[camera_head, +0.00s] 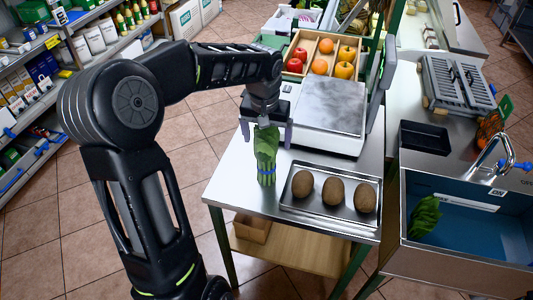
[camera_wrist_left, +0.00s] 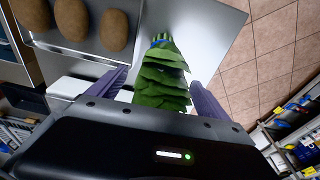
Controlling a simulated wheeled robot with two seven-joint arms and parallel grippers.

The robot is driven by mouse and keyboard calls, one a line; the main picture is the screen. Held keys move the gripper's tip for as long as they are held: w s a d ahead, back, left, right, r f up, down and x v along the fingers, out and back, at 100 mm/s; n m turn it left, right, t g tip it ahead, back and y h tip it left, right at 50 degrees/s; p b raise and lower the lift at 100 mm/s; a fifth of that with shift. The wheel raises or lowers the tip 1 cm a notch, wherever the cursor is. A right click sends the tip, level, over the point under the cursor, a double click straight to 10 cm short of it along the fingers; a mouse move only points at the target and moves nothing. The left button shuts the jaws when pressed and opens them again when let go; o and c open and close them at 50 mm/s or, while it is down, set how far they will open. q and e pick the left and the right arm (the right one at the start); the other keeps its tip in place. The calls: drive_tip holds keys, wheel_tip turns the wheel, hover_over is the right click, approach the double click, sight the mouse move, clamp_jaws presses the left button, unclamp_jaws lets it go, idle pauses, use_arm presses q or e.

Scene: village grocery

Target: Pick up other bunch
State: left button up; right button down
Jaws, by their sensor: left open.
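A bunch of green leaves with a blue band (camera_head: 266,160) lies on the steel table (camera_head: 226,187), left of the tray. It also shows in the left wrist view (camera_wrist_left: 162,82), between my finger tips. My left gripper (camera_head: 266,140) is above and around the leafy end, its two fingers spread on either side with gaps to the leaves. Another green leafy bunch (camera_head: 424,216) lies in the blue sink (camera_head: 470,235) at the right. My right gripper is not in view.
A metal tray (camera_head: 328,217) with three brown potato-like items stands right of the bunch. A scale (camera_head: 331,105) and a wooden crate of fruit (camera_head: 312,47) stand behind. A black tray (camera_head: 424,137) and a faucet (camera_head: 492,150) are at the right. Shelves line the left.

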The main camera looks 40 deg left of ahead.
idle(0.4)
use_arm(q)
clamp_jaws()
idle(0.9)
